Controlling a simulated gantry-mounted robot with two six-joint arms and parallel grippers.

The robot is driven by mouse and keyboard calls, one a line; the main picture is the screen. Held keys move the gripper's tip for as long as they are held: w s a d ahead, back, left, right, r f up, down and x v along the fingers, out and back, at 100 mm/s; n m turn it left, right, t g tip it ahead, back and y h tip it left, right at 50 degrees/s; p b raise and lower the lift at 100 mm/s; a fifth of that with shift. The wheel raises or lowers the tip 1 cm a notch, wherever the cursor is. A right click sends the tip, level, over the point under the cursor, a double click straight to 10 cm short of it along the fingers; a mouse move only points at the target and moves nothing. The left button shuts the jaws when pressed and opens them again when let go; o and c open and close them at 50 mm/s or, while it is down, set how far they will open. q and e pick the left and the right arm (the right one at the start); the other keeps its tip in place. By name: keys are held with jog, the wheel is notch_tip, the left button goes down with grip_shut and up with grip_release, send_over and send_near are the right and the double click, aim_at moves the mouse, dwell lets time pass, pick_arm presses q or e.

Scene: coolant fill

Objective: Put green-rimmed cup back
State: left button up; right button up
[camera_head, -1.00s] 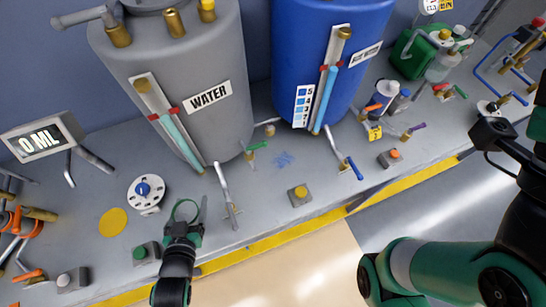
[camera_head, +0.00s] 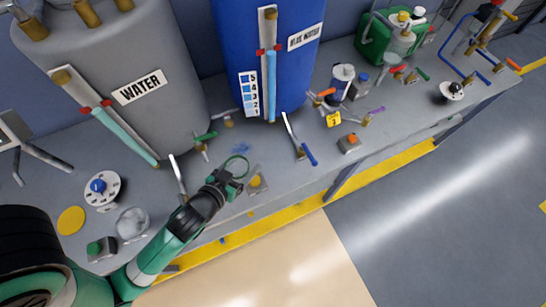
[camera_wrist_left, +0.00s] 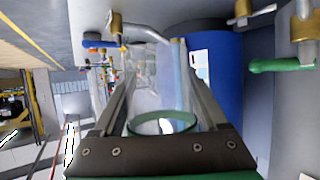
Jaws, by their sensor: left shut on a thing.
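The green-rimmed cup (camera_head: 237,164) is a clear cup held above the grey bench, in front of the blue tank. It also shows between the fingers in the left wrist view (camera_wrist_left: 162,124), with its green rim towards the camera. My left gripper (camera_head: 229,177) is shut on it. In the head view the gripper hides part of the cup, and I cannot tell what is in it. The round yellow spot (camera_head: 71,220) on the bench at the left is bare. My right gripper is not in view.
The grey WATER tank (camera_head: 135,65) and the blue tank (camera_head: 235,45) stand behind. A lever valve (camera_head: 299,150), a yellow-button box (camera_head: 257,184) and an orange-button box (camera_head: 349,144) are near the cup. A dial (camera_head: 102,186) and a clear round thing (camera_head: 132,224) are at the left.

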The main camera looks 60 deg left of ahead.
pick_arm(q)
jog(key=shift+s+a+f+y, duration=0.3)
jog(key=shift+s+a+f, duration=0.1)
jog(key=shift+s, duration=0.1)
jog(key=w+a+f+b, duration=0.2)
jog(key=w+a+f, duration=0.2)
jog(key=w+a, duration=0.25)
jog(key=b, duration=0.3)
send_over(250, 151)
jog(key=f, duration=0.5)
jog(key=shift+s+d, duration=0.3)
jog(key=shift+d, duration=0.05)
jog(key=shift+w+a+f, duration=0.15)
jog(key=shift+w+a, duration=0.05)
jog(key=shift+w+a+f+b, duration=0.15)
jog(key=shift+f+b, duration=0.6)
jog(key=shift+f, duration=1.05)
